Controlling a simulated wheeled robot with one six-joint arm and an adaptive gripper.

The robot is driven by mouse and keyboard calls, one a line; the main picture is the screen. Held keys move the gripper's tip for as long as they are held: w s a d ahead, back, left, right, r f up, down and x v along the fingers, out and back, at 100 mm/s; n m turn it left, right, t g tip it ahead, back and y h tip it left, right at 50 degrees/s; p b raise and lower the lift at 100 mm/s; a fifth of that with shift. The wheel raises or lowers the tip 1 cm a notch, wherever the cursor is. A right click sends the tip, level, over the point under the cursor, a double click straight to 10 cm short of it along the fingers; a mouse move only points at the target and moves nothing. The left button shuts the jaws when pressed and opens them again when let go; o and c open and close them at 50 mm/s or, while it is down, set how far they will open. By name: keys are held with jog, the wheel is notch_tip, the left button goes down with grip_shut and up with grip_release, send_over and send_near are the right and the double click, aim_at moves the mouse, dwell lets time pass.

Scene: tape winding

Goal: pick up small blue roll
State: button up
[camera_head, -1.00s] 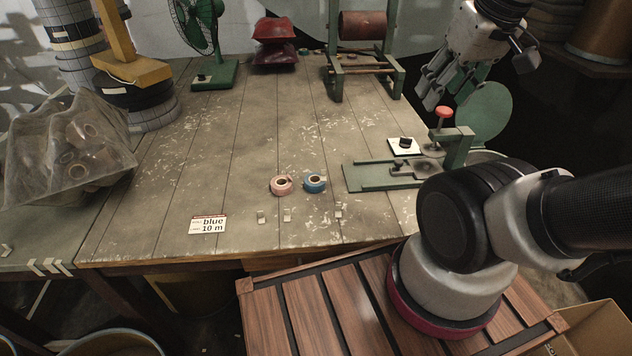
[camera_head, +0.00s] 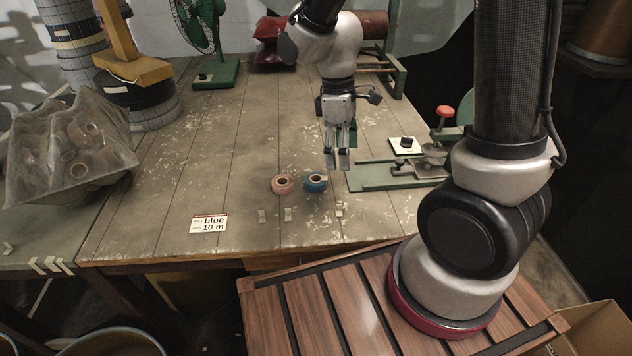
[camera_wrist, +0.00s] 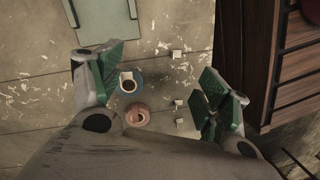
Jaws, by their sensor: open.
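The small blue roll (camera_head: 316,183) lies flat on the wooden table. A pink roll (camera_head: 283,184) lies close on its left. My gripper (camera_head: 337,160) points down above the table, slightly behind and to the right of the blue roll. It is open and empty. In the wrist view, the blue roll (camera_wrist: 131,84) and the pink roll (camera_wrist: 137,115) show between the spread fingers of my gripper (camera_wrist: 160,85), nearer the left finger. The blue roll is clear of the fingers, with a pale piece over its hole.
A green metal fixture (camera_head: 372,176) stands right of the rolls. Small pale blocks (camera_head: 288,214) lie in front of them. A label card (camera_head: 208,224) reads "blue 10 m". A bag of rolls (camera_head: 70,150) sits at the left. The table's middle left is clear.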

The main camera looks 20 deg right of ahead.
aim_at(315, 177)
jog(key=w+a+f+n+t, duration=0.2)
jog(key=w+a+f+n, duration=0.4)
jog(key=n, duration=0.5)
jog(key=shift+y, duration=0.4)
jog(key=f, duration=0.2)
jog(key=d+f, duration=0.1)
jog(key=f, duration=0.3)
jog(key=shift+w+d+f, duration=0.15)
jog(key=shift+w+d, duration=0.05)
jog(key=shift+d, duration=0.1)
jog(key=c, duration=1.1)
